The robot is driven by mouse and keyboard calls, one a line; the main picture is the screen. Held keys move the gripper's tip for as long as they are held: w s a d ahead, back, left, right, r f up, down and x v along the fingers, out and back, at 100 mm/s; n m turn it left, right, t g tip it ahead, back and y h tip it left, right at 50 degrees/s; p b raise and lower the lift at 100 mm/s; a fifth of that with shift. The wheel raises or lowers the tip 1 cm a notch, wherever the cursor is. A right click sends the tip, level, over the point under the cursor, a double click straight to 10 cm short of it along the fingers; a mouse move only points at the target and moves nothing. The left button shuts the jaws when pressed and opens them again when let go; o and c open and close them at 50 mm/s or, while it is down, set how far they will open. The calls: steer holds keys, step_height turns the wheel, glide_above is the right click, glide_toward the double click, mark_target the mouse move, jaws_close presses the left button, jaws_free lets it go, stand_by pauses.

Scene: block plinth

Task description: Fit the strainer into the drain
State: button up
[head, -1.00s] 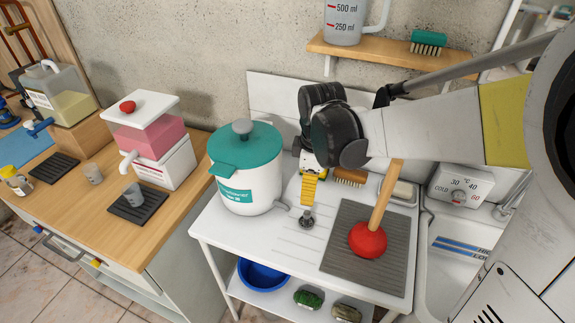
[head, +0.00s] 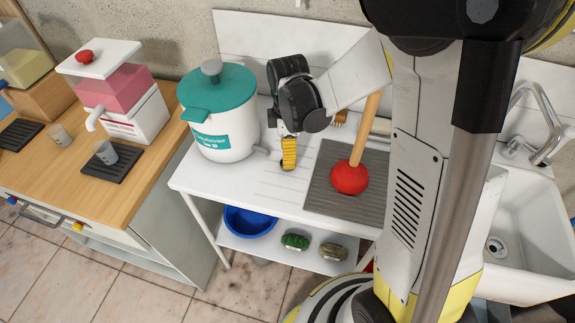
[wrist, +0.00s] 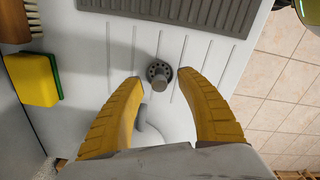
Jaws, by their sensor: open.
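The strainer (wrist: 158,76) is a small dark grey disc with holes and a knob, lying on the white ribbed worktop in the wrist view. My gripper (wrist: 161,78) is open, with its yellow fingertips on either side of the strainer; I cannot tell if they touch it. In the head view my gripper (head: 289,164) points down at the worktop and hides the strainer. The drain (head: 495,246) is a ringed hole in the floor of the white sink (head: 525,265) at the right, and it looks uncovered.
A red plunger (head: 350,178) stands on a grey ribbed mat (head: 325,205) right of my gripper. A white pot with a teal lid (head: 218,90) and a spout stands left. A yellow sponge (wrist: 36,79) and a brush (wrist: 22,20) lie nearby. My body partly blocks the sink.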

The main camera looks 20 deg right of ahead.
steer(key=shift+f, duration=0.9)
steer(key=shift+r, duration=0.1)
steer(key=shift+c, duration=0.5)
jaws_close()
steer(key=shift+r, duration=0.1)
